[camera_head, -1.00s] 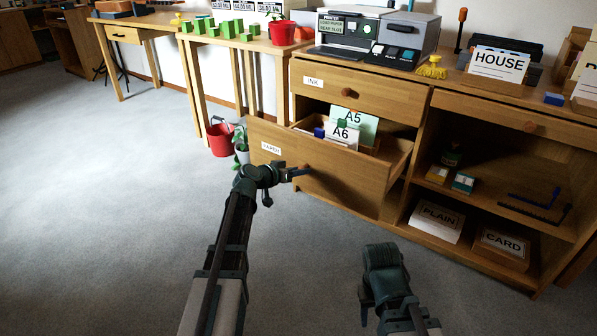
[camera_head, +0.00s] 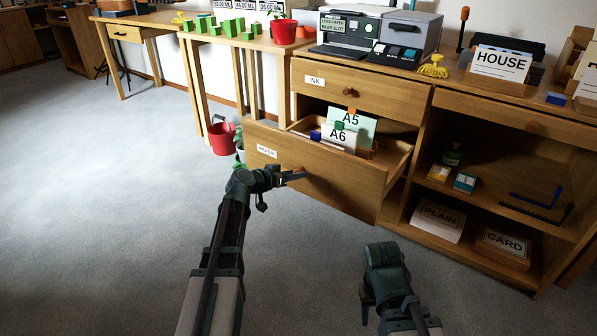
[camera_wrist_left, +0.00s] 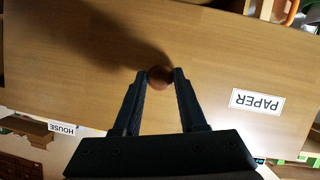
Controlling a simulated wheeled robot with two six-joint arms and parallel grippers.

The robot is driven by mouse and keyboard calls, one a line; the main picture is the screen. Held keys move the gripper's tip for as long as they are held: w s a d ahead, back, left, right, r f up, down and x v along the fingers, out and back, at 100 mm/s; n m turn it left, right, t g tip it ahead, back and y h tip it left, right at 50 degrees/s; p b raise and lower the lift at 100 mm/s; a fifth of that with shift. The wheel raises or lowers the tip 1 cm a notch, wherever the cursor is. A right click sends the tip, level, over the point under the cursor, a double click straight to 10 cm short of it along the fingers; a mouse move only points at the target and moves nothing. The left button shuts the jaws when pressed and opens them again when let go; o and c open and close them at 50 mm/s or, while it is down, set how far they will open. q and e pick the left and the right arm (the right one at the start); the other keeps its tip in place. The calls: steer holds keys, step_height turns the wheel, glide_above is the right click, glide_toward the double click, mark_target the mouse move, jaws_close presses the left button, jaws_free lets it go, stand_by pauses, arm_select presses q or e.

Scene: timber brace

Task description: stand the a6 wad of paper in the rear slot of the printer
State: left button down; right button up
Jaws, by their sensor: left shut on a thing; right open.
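The A6 wad of paper (camera_head: 338,137) stands upright in the open drawer labelled PAPER (camera_head: 330,180), in front of the A5 wad (camera_head: 362,126). The printer (camera_head: 375,32) stands on top of the cabinet; its sign names a rear slot, and the slot itself cannot be made out. My left gripper (camera_head: 298,174) is shut on the drawer's round wooden knob, which shows between its fingers in the left wrist view (camera_wrist_left: 160,77). My right gripper (camera_head: 367,312) is low in front of the cabinet, away from everything, open.
The INK drawer (camera_head: 350,92) above is closed. Open shelves to the right hold PLAIN (camera_head: 437,220) and CARD (camera_head: 503,246) boxes. A red bucket (camera_head: 221,138) stands on the floor left of the drawer. The floor in front is clear.

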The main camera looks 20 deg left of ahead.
arm_select(q)
steer(key=shift+s, duration=0.1)
steer(key=shift+c, duration=2.3)
jaws_free()
steer(key=p+v, duration=0.5)
steer(key=v, duration=0.8)
steer(key=shift+s+a, duration=0.2)
steer(key=shift+s, duration=0.15)
steer(key=shift+r, duration=0.1)
